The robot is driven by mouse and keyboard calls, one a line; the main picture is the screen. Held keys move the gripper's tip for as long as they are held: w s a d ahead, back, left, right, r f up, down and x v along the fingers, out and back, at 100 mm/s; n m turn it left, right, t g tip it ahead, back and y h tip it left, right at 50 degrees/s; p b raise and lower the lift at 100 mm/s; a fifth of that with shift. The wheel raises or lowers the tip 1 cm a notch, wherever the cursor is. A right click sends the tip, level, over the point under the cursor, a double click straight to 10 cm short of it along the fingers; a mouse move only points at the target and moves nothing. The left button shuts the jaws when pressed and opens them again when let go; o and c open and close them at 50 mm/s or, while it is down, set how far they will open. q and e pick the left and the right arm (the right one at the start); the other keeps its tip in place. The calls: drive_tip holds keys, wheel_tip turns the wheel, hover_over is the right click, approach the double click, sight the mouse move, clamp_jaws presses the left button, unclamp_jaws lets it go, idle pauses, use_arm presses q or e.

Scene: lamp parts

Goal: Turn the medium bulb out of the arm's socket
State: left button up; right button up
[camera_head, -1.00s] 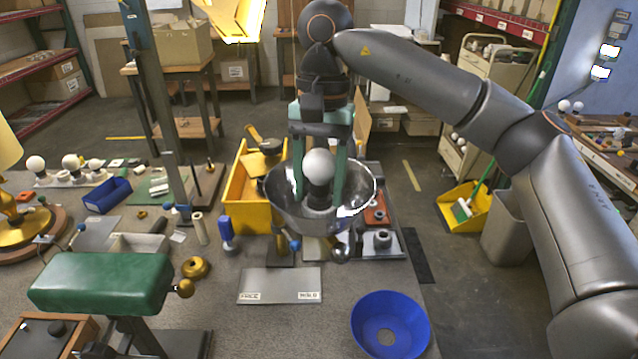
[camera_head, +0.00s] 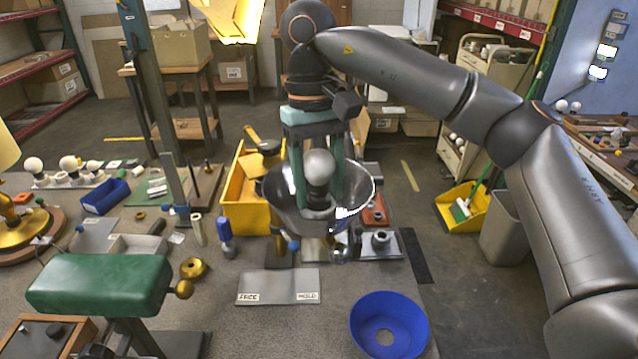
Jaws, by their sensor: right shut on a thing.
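The medium bulb (camera_head: 319,166), a pale round bulb, stands upright inside a silver metal bowl-shaped shade (camera_head: 361,186), over the socket at its centre. My right gripper (camera_head: 318,180) comes down from above with its two green fingers on either side of the bulb, shut on it. The bulb's base and the socket are mostly hidden by the fingers and the shade. My left gripper is not in view.
A yellow bin (camera_head: 238,190) stands just left of the shade. A blue bowl (camera_head: 389,312) and a grey plate marked FREE and HOLD (camera_head: 278,287) lie in front. A green padded block (camera_head: 100,283) is at front left. Several bulbs stand at far left.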

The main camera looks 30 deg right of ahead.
sight(319, 152)
drive_tip(key=c, duration=0.5)
drive_tip(key=shift+c, duration=0.2)
drive_tip(key=shift+r, duration=0.95)
drive_tip(key=shift+r, duration=1.45)
drive_tip(key=shift+r, duration=2)
